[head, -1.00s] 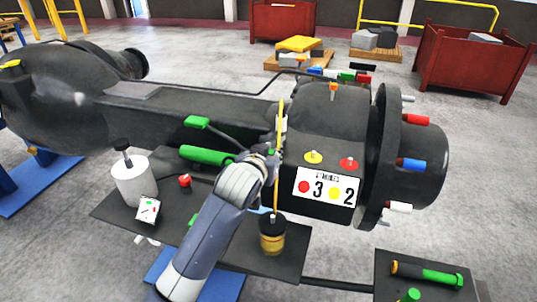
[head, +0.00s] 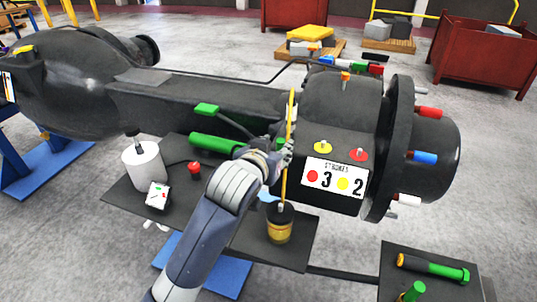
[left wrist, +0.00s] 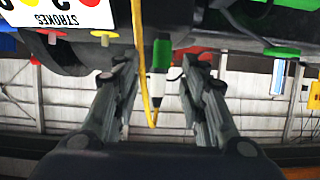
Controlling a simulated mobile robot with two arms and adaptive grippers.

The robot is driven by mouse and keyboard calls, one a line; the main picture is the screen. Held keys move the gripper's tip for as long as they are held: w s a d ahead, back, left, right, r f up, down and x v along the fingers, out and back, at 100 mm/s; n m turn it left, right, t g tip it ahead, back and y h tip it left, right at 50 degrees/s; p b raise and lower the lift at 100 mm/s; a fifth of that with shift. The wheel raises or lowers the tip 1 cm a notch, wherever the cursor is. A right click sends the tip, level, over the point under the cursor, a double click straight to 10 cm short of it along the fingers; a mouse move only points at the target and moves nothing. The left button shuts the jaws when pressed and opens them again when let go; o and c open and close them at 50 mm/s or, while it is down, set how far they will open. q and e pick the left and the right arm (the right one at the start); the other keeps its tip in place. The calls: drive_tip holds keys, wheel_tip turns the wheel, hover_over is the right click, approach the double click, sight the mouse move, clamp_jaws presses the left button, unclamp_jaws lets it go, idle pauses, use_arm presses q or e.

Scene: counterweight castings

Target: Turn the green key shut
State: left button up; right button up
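In the left wrist view a small green piece with a white lower part, likely the green key (left wrist: 161,55), shows between my left fingers. My left gripper (left wrist: 160,68) is open, with a gap on each side of that piece. A yellow rod (left wrist: 140,50) runs just left of it. My right gripper is not in view.
A shelf (head: 245,235) holds a white cylinder (head: 143,167), a red knob (head: 194,168) and a yellow-black pot (head: 279,228).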

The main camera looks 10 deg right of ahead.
use_arm(q)
drive_tip(key=v, duration=0.5)
drive_tip(key=shift+s+a+r, duration=0.1)
drive_tip(key=shift+s+r, duration=0.1)
drive_tip(key=shift+s, duration=0.15)
